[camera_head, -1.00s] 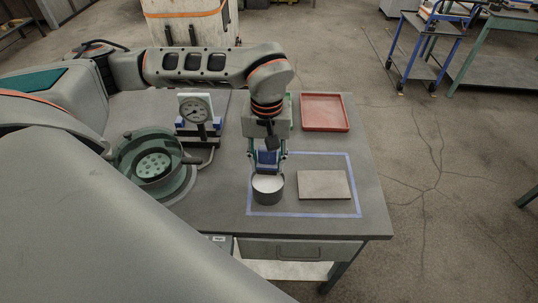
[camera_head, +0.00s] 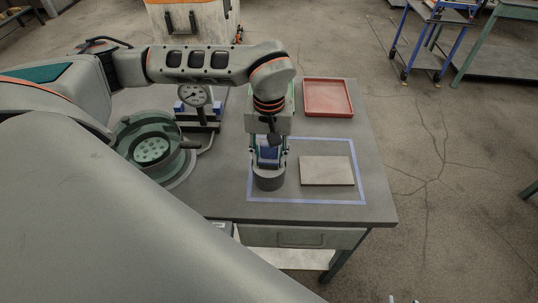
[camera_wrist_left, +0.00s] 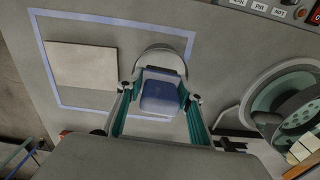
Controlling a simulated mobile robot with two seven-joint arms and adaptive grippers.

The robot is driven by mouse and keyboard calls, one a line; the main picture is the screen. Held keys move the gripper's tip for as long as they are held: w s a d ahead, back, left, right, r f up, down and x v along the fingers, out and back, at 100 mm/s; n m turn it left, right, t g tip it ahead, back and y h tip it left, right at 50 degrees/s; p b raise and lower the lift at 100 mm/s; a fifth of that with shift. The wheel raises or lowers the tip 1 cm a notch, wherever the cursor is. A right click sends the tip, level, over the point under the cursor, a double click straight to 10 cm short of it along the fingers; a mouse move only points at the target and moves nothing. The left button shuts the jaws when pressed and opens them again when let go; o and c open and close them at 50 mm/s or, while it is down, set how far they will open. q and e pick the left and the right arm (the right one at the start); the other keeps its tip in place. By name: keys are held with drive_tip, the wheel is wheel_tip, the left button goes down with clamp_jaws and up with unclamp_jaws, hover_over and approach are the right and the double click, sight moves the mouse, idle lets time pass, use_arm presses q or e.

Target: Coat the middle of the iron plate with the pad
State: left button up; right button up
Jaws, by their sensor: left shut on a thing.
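My left gripper (camera_head: 268,161) is shut on a blue pad (camera_head: 268,154) and points down at a small grey round cup (camera_head: 269,182). The pad is at the cup's mouth, and its lower end is hidden by the rim, so I cannot tell how deep it sits. In the left wrist view the blue pad (camera_wrist_left: 160,97) is between the two fingers, with the cup (camera_wrist_left: 160,57) behind it. The iron plate (camera_head: 327,171) is a flat grey-beige rectangle right of the cup, apart from the gripper; it also shows in the left wrist view (camera_wrist_left: 82,65). My right gripper does not show.
A blue tape outline (camera_head: 358,170) frames the cup and plate on the grey table (camera_head: 220,200). A red tray (camera_head: 327,98) lies behind the plate. A dial gauge (camera_head: 195,97) and a green round pot (camera_head: 150,150) stand at the left.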

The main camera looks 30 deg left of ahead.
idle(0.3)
use_arm(q)
drive_tip(key=shift+f, duration=0.4)
idle(0.3)
drive_tip(key=shift+f, duration=0.15)
idle(1.0)
drive_tip(key=shift+r+p, duration=0.75)
drive_tip(key=shift+r, duration=0.45)
wheel_tip(320, 180, up, 2)
drive_tip(key=shift+r+p, duration=0.2)
drive_tip(key=shift+p, duration=0.8)
drive_tip(key=shift+r, duration=1.15)
